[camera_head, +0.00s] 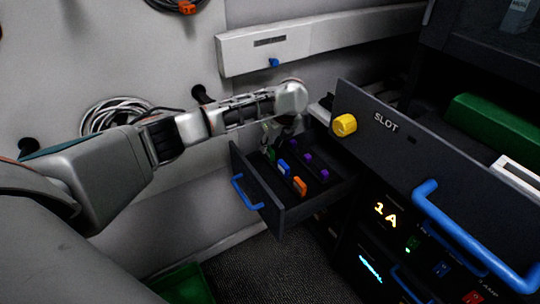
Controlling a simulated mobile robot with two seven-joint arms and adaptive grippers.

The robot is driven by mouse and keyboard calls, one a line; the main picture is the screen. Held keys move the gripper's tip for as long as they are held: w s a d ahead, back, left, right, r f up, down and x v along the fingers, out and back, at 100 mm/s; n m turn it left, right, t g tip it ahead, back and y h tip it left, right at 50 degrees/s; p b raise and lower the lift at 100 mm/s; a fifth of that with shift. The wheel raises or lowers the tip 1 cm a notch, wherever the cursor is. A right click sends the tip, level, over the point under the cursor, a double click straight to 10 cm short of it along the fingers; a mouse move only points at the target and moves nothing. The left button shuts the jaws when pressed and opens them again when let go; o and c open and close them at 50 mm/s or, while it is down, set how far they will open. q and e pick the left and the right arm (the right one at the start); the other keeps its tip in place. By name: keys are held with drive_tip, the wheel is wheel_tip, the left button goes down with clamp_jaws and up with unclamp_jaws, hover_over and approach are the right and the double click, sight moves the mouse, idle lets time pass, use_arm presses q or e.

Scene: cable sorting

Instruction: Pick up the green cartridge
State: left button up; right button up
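An open dark drawer (293,215) with a blue handle is in the middle of the head view. A small green cartridge (270,154) shows near its far left corner, partly hidden. A blue cartridge (284,167), an orange cartridge (300,186) and two purple cartridges (324,174) are also in the drawer. My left arm reaches in from the left. My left gripper (277,141) points down at the far left end of the drawer, close to the green cartridge. Its fingers are small and dark, so contact and opening cannot be told. My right gripper is not in view.
Coiled cable (112,114) hangs on the wall behind my arm. A white wall rail (330,38) runs above.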

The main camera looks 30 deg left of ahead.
sight(270, 148)
use_arm(q)
drive_tip(key=x, duration=0.1)
drive_tip(key=b+x, duration=0.1)
drive_tip(key=x, duration=0.1)
drive_tip(key=shift+s+f, duration=0.15)
drive_tip(key=shift+f, duration=0.2)
drive_tip(key=shift+a+f, duration=0.1)
drive_tip(key=shift+f, duration=0.1)
drive_tip(key=shift+r, duration=0.25)
clamp_jaws()
